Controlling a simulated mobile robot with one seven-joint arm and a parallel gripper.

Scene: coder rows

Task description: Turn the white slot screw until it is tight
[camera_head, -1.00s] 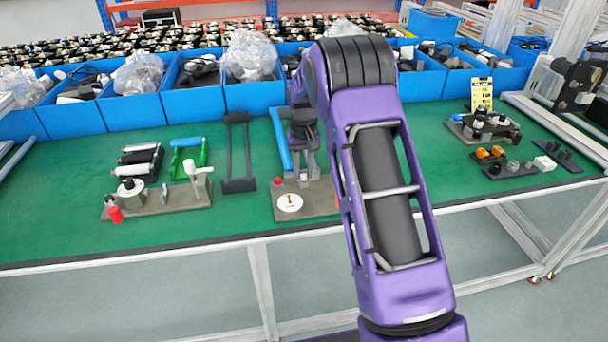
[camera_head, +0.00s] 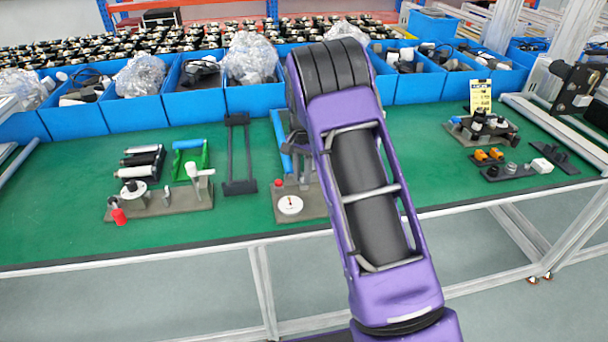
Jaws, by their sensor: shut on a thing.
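The grey base plate (camera_head: 316,208) stands on the green table, partly behind my arm. On it are a white round dial (camera_head: 289,205) with a small dark and red mark, and a small red button (camera_head: 279,183). My gripper (camera_head: 302,177) is over the back part of this plate, pointing down, mostly covered by my purple arm. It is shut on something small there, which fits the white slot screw. The screw's head and slot are hidden by the gripper and arm, so its seating cannot be seen.
Left stands another grey plate (camera_head: 178,201) with a white-knobbed lever and a red-handled part (camera_head: 118,213). A black frame (camera_head: 239,155) and a blue bar (camera_head: 279,139) lie nearby. Blue bins (camera_head: 136,112) line the back. The front green strip is clear.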

